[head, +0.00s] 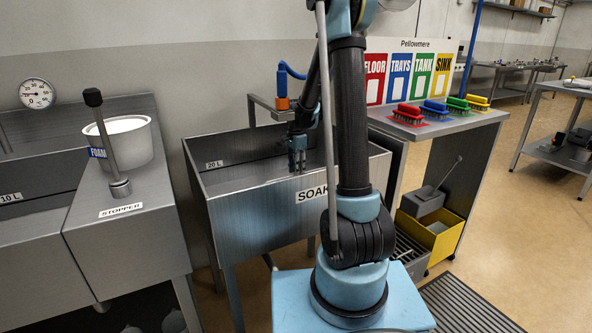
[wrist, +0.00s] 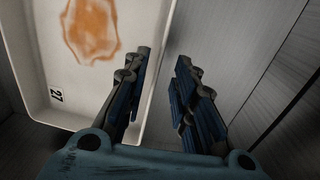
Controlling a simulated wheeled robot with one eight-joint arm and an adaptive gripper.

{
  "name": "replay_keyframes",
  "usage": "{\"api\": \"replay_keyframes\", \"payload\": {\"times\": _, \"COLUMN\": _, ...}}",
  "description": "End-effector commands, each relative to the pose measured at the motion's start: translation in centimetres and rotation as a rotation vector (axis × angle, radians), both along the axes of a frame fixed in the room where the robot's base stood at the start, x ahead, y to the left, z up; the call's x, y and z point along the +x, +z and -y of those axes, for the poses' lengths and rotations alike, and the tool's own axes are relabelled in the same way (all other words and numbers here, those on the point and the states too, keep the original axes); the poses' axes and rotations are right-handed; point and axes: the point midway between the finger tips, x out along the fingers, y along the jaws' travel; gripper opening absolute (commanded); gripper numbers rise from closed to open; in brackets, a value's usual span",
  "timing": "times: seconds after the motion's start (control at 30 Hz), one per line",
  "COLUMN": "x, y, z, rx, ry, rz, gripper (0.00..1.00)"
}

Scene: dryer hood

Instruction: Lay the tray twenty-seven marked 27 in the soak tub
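Tray twenty-seven (wrist: 75,90) is a pale, shallow tray with an orange-brown stain and the mark 27 near its corner. It fills the left of the wrist view, with steel surfaces around it. The soak tub (head: 255,215) is a steel basin labelled SOAK in the head view. My gripper (head: 297,160) points down inside the tub's opening. In the wrist view my gripper (wrist: 163,90) has its fingers apart with a gap between them, the left finger over the tray, the right past its rim. The tray does not show in the head view; the tub's front wall hides the tub floor.
A steel counter (head: 125,245) with a white FOAM bucket (head: 128,145) and an upright STOPPER lever (head: 107,140) is at left. Coloured brushes (head: 433,109) lie on a bench at right. A blue-and-orange fitting (head: 282,95) stands behind the tub.

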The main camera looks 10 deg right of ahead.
Motion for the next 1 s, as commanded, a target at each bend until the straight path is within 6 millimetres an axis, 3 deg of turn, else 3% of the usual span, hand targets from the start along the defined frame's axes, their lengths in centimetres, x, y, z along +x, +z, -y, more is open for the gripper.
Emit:
{"api": "replay_keyframes", "payload": {"times": 0.37, "x": -0.1, "y": 1.0, "z": -0.1, "rx": 0.0, "ry": 0.001, "rz": 0.0, "gripper": 0.25}}
{"api": "replay_keyframes", "payload": {"times": 1.0, "x": 0.2, "y": 11.3, "z": -0.2, "rx": 0.0, "ry": 0.002, "rz": 0.0, "gripper": 0.25}}
